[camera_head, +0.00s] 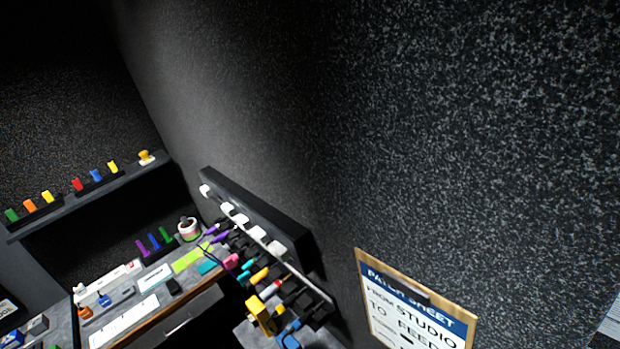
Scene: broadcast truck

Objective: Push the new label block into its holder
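A dark panel (285,216) is fixed along the wall in the lower middle of the view. Several small white blocks, such as this white block (257,233), sit in a slanting row along its front. Below them is a row of black sockets with coloured plugs, among them a yellow plug (260,316) and a pink plug (231,262). I cannot tell which white piece is the new label block or which place is its holder. No writing on the blocks is legible. My gripper does not show in this view.
A grey worktop (62,318) at lower left holds white strips, small bottles, a striped mug (189,229) and coloured pieces. A shelf (100,192) above it carries coloured blocks. A patch sheet board (416,305) hangs at lower right. The speckled wall beside it is bare.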

